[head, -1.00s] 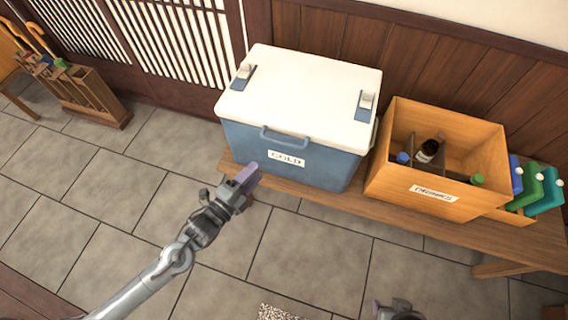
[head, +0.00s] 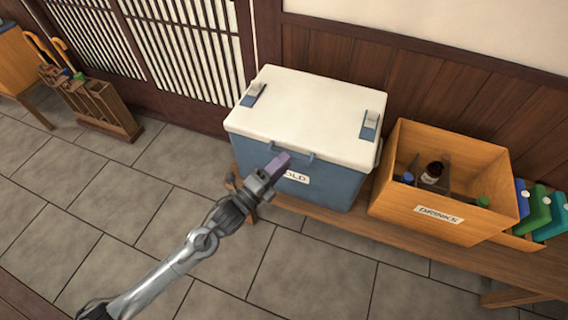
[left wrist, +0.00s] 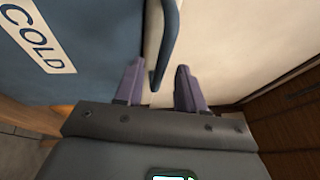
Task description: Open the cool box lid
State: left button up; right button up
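The cool box (head: 325,186) is blue with a white lid (head: 315,112) that lies shut on it, with a grey-blue latch at each side of the top. A blue handle (head: 300,157) sits on the front near the lid's edge; part of it is hidden behind my left gripper in the head view. My left gripper (head: 281,163) is in front of the box, close to the handle. In the left wrist view its purple fingers (left wrist: 160,86) are apart, with the handle's end (left wrist: 163,60) between their tips, not clasped. My right gripper is not in view.
The box stands on a wooden bench (head: 440,252). A wooden drinks crate (head: 455,229) with bottles is close on its right, with blue and green flasks (head: 536,210) beyond. An umbrella stand (head: 108,112) is at the left. A panelled wall is behind; the tiled floor in front is clear.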

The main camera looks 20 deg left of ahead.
pick_arm(q)
jog(key=shift+w+d+r, duration=0.15)
jog(key=shift+w+d, duration=0.1)
jog(key=shift+w, duration=0.4)
grip_shut()
